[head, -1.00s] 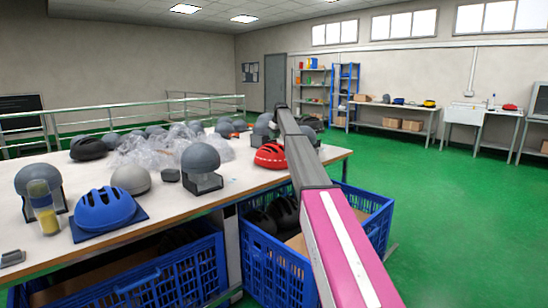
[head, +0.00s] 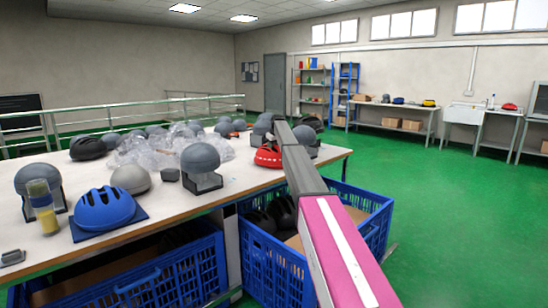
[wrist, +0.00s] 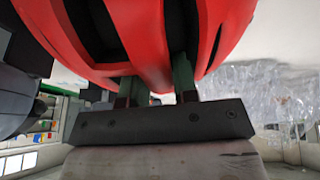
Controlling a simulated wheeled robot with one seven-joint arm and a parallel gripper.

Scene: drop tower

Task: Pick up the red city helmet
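The red city helmet (head: 267,156) sits near the right end of the long table, partly hidden behind my arm in the head view. In the wrist view the red helmet (wrist: 230,25) fills the top of the picture, with dark vent openings. My gripper (wrist: 157,78) is right at the helmet. Its two fingers stand apart and run up to the shell, where their tips are hidden. I cannot tell whether they press on it. In the head view my gripper is hidden behind my arm.
The table (head: 160,205) also holds a blue helmet (head: 104,208), grey headforms (head: 201,165) and clear plastic wrap (head: 150,150). Blue crates (head: 285,262) stand below the table. Another red helmet (head: 509,107) lies on the far right bench. Green floor to the right is open.

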